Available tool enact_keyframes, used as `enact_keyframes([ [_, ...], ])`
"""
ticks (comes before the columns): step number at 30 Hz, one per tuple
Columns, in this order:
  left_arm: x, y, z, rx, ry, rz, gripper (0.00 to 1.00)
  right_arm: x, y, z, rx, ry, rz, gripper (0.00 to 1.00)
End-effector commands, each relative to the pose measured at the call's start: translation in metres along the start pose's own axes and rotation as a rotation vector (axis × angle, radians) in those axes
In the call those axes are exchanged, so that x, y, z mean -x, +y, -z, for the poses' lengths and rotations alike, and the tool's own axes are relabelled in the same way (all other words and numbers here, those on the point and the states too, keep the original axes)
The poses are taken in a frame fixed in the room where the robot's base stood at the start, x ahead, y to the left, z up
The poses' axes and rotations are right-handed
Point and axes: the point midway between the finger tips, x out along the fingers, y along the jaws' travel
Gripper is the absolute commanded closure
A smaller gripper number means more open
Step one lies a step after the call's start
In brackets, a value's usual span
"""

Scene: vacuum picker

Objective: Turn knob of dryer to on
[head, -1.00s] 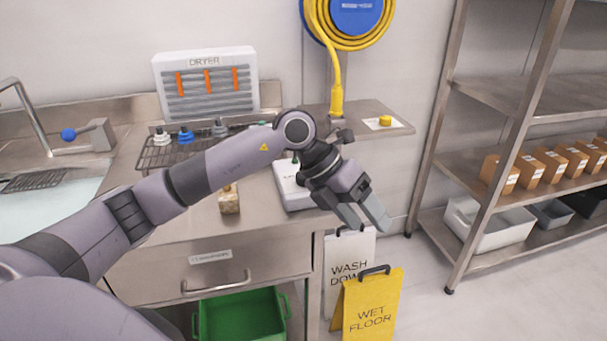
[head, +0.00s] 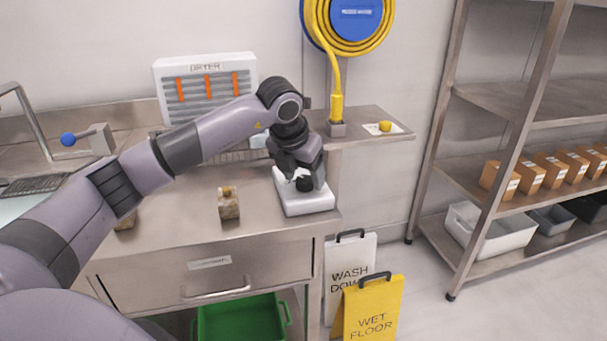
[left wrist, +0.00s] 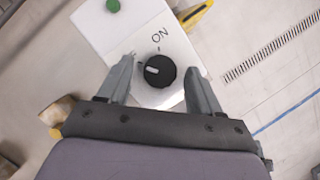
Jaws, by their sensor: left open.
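The dryer's control box (head: 308,203) is white and sits at the right end of the steel counter. In the left wrist view the box (left wrist: 176,45) shows a round black knob (left wrist: 159,71) with a white pointer mark. The pointer is turned to the left of the ON label (left wrist: 160,34). A green button (left wrist: 113,6) is at the box's far end. My left gripper (left wrist: 158,78) is open, with one finger on each side of the knob; I cannot tell if they touch it. In the head view my left gripper (head: 303,183) is over the box. My right gripper is not in view.
The grey dryer panel (head: 207,88) with orange strips stands at the back wall. A small brownish block (head: 229,204) is on the counter left of the box. A yellow wet floor sign (head: 370,310) stands below at the right. A steel shelf rack (head: 490,160) is farther right.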

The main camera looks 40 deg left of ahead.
Motion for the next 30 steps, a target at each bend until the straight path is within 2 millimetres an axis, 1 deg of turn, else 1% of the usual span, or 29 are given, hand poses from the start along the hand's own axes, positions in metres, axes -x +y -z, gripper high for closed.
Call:
enact_keyframes([
  [3,-0.0054,-0.0002,0.0006,-0.001,0.002,0.0,0.36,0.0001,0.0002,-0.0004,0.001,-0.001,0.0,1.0],
  [9,-0.0058,-0.0003,0.0005,-0.001,0.001,0.0,0.36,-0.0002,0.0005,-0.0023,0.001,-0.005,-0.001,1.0],
  [10,-0.0058,-0.0003,0.0005,-0.001,0.001,0.0,0.39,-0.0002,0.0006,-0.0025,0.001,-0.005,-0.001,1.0],
  [11,-0.0058,-0.0003,0.0005,-0.001,0.001,0.001,0.49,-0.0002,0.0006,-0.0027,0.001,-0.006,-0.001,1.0],
  [12,-0.0057,-0.0003,0.0005,-0.001,0.001,0.001,0.62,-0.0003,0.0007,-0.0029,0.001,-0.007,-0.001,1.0],
  [15,-0.0056,-0.0002,0.0004,-0.001,0.001,0.001,0.92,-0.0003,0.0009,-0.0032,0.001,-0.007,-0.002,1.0],
  [23,-0.0053,0.0002,0.0002,-0.013,0.0,0.006,0.92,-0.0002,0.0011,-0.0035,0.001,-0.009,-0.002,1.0],
  [30,-0.0049,0.0014,-0.0002,-0.102,-0.001,0.043,0.91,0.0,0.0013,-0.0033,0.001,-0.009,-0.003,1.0],
])
